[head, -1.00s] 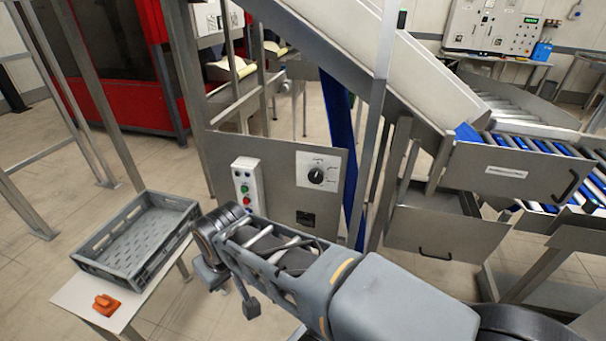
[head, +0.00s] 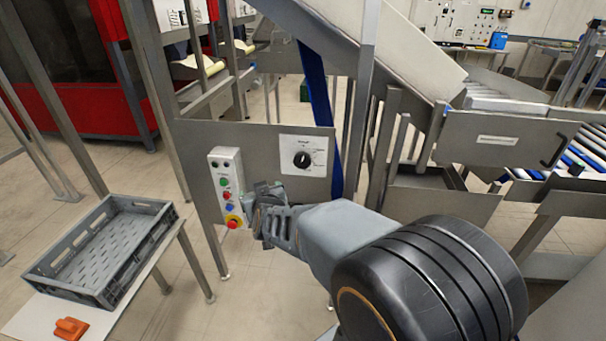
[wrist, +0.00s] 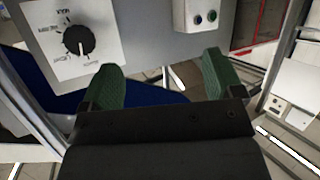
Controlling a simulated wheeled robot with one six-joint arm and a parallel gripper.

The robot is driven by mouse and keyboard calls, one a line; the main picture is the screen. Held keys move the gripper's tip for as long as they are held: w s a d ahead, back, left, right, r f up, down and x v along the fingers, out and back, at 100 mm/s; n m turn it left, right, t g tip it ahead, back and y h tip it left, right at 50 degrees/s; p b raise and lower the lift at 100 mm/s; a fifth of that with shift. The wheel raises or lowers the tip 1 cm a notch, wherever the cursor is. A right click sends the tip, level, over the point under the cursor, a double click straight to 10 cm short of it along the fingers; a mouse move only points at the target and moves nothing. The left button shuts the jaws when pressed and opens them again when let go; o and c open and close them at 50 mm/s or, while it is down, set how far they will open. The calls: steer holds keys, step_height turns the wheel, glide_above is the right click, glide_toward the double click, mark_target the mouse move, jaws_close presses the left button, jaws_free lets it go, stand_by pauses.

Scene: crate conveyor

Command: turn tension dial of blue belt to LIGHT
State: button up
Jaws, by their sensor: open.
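The tension dial (head: 302,160) is a round black knob on a white square plate with printed marks, on a grey panel. My gripper (head: 262,190) is in front of the panel, below and left of the dial. In the wrist view my gripper (wrist: 165,80) has its two green fingers wide apart with nothing between them, clear of the dial.
A button box (head: 229,187) with a red stop button is on the panel, close to my gripper. A grey crate (head: 150,250) and an orange object (head: 70,328) rest on a low table at left.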

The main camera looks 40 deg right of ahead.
mark_target(302, 162)
steer(key=d+f+m+h+b, duration=0.2)
steer(key=d+m+h+b, duration=0.1)
steer(key=d+h, duration=0.65)
steer(key=shift+y, duration=0.45)
steer(key=x, duration=1.2)
steer(key=shift+d+f, duration=0.15)
steer(key=shift+d, duration=0.45)
steer(key=c, duration=0.9)
